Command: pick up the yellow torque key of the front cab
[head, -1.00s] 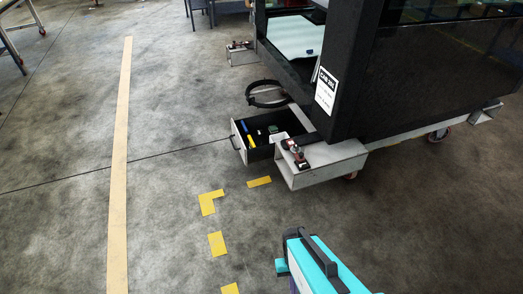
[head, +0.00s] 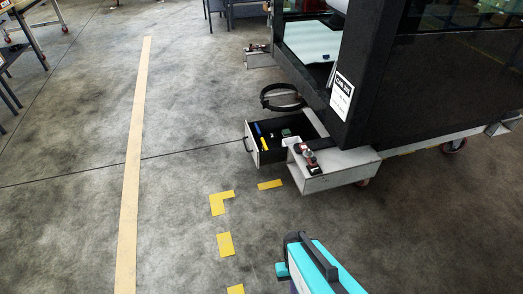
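An open drawer (head: 251,153) with a black inside and a light front sticks out low from the trolley under the cab (head: 352,90). A small yellow item (head: 264,146), which looks like the yellow torque key, lies in it near the drawer front. A blue item (head: 257,129) lies just behind it. The yellow item is too small to see its exact shape. My gripper does not show; only a teal and black part of my own body is at the bottom.
A red and black tool (head: 309,158) sits on the trolley's grey corner plate (head: 335,172), right of the drawer. A black ring (head: 283,98) is behind the drawer. Floor with yellow tape marks (head: 225,244) and a long tan strip (head: 134,170) is clear.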

